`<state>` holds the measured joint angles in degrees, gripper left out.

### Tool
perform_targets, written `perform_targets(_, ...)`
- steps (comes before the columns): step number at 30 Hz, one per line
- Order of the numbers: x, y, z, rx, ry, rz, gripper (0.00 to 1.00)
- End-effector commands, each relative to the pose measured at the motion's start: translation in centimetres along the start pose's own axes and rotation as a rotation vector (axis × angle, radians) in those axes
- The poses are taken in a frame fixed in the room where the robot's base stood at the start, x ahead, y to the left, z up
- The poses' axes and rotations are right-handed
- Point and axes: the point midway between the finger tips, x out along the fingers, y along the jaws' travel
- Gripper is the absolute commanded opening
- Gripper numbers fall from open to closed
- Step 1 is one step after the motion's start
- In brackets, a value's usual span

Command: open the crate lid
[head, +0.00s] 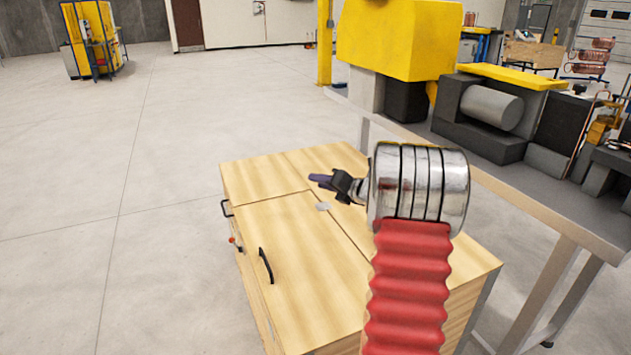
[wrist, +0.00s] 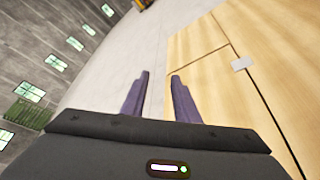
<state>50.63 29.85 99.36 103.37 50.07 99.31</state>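The wooden crate (head: 340,160) stands on the floor in the middle of the head view. Its lid (head: 310,285) is a pale wood panel lying flat, with thin seams around it and a black bar handle (head: 266,266) at its left edge. The crate top also shows in the wrist view (wrist: 215,75) at the right. My gripper (head: 320,180) is above the crate top, pointing left, apart from the handle. In the wrist view its two purple fingers (wrist: 159,85) are spread with nothing between them. My arm hides part of the crate's right side.
A second black handle (head: 226,208) and a small red-knobbed part (head: 235,243) are on the crate's left side. A small pale plate (head: 322,206) lies by the seam. A grey bench (head: 540,205) with machines stands close at right.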

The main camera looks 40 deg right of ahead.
Motion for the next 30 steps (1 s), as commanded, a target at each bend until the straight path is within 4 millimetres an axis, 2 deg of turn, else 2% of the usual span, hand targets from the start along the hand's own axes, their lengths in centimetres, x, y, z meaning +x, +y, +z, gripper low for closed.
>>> perform_targets(3,1.7,0.1,-0.1,-0.001,0.002,0.002,0.28)
perform_targets(7,2.8,0.0,-0.1,0.000,0.001,0.000,0.28)
perform_targets(18,3.3,0.1,0.0,-0.001,0.000,0.001,0.28)
perform_targets(30,3.3,0.1,0.0,-0.001,0.001,0.001,0.00)
